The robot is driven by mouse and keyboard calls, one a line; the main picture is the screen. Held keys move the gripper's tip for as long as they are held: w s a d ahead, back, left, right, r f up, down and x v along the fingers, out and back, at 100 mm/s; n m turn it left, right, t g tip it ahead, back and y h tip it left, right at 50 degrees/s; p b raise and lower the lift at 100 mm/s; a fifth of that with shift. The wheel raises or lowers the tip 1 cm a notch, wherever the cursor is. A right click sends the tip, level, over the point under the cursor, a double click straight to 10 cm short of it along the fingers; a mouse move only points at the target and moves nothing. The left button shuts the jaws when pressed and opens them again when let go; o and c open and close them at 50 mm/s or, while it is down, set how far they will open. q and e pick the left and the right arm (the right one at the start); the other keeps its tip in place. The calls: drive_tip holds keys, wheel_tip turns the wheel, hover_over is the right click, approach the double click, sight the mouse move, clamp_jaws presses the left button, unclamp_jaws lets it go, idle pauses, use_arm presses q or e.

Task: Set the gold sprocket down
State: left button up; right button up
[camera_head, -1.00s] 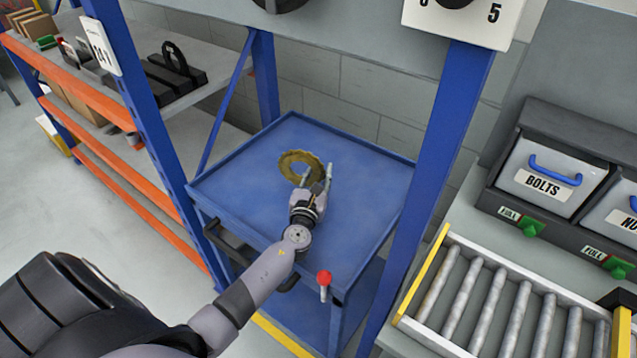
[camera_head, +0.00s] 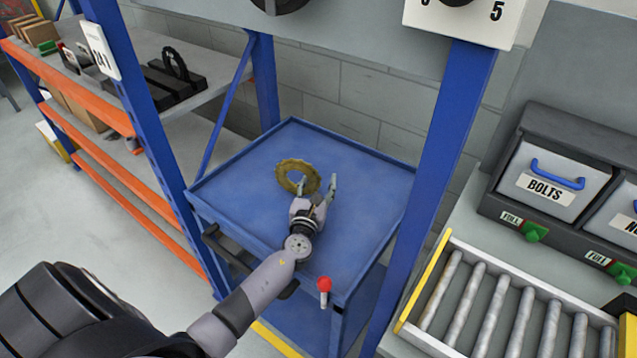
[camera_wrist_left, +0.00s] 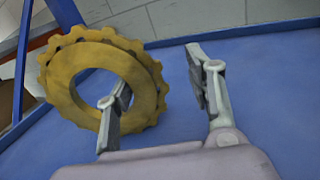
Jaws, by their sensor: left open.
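The gold sprocket (camera_head: 283,170), a toothed ring, is at the blue trolley top (camera_head: 245,190), near its middle. In the left wrist view the sprocket (camera_wrist_left: 62,82) shows at the left with its face tilted towards the camera; whether it lies fully flat is unclear. My left gripper (camera_head: 317,182) is open at the sprocket's near right side. In the left wrist view my left gripper's fingers (camera_wrist_left: 160,75) are spread; one overlaps the ring's hole and rim, the other is clear to the right. Contact cannot be told. My right gripper is not in view.
Blue posts (camera_head: 437,170) flank the trolley. A red knob (camera_head: 324,284) stands at its front corner. A roller conveyor (camera_head: 500,305) and a bin marked BOLTS (camera_head: 545,180) are at the right. Shelving with orange beams (camera_head: 120,185) is at the left. The trolley top is otherwise bare.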

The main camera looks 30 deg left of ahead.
use_arm(q)
drive_tip(key=shift+r, duration=0.25)
drive_tip(key=v, duration=0.7)
drive_tip(key=shift+s+d, duration=0.1)
drive_tip(key=shift+s, duration=0.15)
